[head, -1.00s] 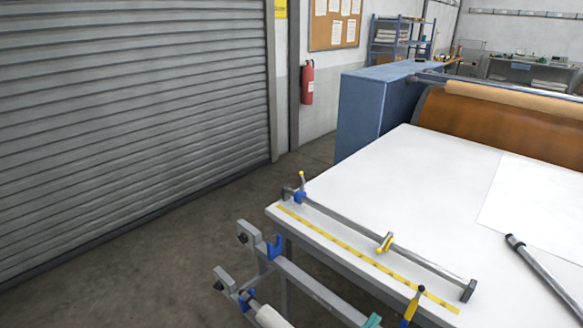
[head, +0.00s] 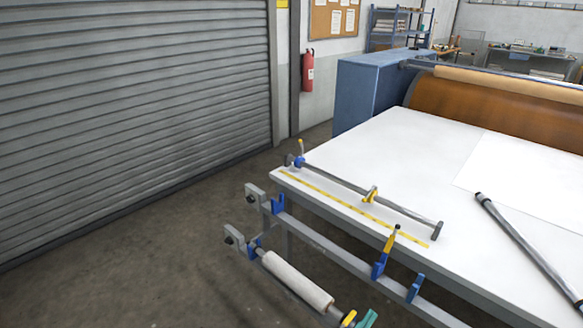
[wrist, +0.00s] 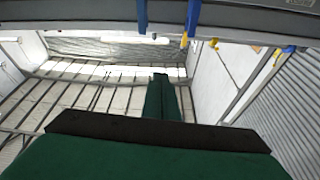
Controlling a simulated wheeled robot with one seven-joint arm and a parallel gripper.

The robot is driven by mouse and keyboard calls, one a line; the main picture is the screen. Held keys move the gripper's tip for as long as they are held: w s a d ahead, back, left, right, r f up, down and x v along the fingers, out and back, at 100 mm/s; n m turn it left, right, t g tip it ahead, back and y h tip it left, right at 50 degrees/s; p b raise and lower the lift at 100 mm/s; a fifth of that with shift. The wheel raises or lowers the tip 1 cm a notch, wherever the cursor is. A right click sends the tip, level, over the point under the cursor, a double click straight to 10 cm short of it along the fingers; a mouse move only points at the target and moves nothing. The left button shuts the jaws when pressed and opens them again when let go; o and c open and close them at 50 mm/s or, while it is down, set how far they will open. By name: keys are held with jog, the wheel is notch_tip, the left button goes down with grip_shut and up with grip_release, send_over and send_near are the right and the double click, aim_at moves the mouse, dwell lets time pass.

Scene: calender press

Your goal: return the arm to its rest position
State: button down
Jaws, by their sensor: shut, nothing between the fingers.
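My gripper (wrist: 160,78) shows in the wrist view as dark green fingers pressed together, with nothing between them. Its wide green body with a black band fills the bottom of that view. The fingertips appear apart from the grey rail across the top. In the head view most of my arm is out of frame. A small green piece (head: 368,319) at the bottom edge may be part of my gripper, but I cannot tell. The rest position itself is not marked in any view.
The white table (head: 385,145) has a bar, a yellow strip and a dark rod (head: 525,245) on it. A rail with blue clips (head: 416,288) and a white roll (head: 297,280) project in front. Floor by the shutter (head: 130,110) is clear.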

jog(key=s+a+f+n+g+y, duration=0.1)
jog(key=s+a+f+n+y, duration=0.3)
jog(key=s+a+f+y, duration=0.3)
jog(key=s+a+f+n+y, duration=0.4)
jog(key=s+a+f, duration=0.1)
jog(key=s+f, duration=0.35)
jog(key=s+a+r+y, duration=0.1)
jog(key=s+a+r, duration=0.1)
jog(key=s, duration=0.3)
jog(key=s+a+r+n+y, duration=0.1)
jog(key=s+a+r, duration=0.1)
jog(key=s+r, duration=0.3)
jog(key=s+a+r+n+y, duration=0.1)
jog(key=s+a+r+y, duration=0.1)
jog(key=s, duration=0.3)
jog(key=shift+a+r+t, duration=0.35)
jog(key=shift+r+t, duration=0.05)
jog(key=shift+r, duration=0.3)
jog(key=shift+s, duration=0.15)
